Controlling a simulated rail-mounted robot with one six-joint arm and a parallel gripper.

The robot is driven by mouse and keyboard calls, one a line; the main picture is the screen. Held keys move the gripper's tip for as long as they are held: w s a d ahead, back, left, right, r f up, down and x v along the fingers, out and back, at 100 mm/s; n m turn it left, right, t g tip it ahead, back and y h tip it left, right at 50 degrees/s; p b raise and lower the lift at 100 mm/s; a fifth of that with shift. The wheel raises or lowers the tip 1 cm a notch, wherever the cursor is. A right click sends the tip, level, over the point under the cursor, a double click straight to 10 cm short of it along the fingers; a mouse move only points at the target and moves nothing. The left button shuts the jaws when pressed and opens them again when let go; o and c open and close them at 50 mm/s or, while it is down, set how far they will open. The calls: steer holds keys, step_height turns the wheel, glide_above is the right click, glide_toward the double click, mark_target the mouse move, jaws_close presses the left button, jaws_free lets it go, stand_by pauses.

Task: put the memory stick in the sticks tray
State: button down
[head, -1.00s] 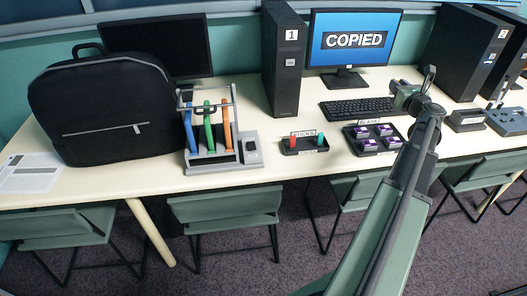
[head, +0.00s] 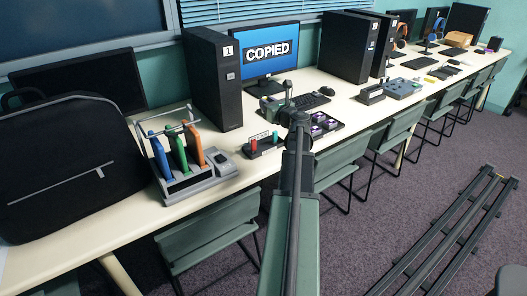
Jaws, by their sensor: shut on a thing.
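My gripper (head: 270,104) is above the table in front of the screen reading COPIED, just behind the sticks tray. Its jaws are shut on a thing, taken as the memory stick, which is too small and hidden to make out. The dark sticks tray (head: 266,150) stands on the table, left of my arm in the picture. It holds a red stick (head: 253,146) and a teal stick (head: 275,137) upright, with free room between them.
A blanks tray (head: 337,126) with several purple items lies right of my arm. A rack (head: 190,186) with blue, green and orange pieces stands left of the sticks tray. A black tower marked 1 (head: 217,85), a monitor (head: 240,66) and a keyboard (head: 307,100) stand behind.

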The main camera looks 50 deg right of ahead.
step_height(320, 180, down, 17)
steer(key=b, duration=1.4)
steer(key=shift+a+r, duration=0.1)
steer(key=shift+r, duration=0.1)
steer(key=shift+r+p, duration=0.3)
steer(key=shift+f, duration=0.15)
steer(key=c, duration=1)
jaws_free()
steer(key=v, duration=1.2)
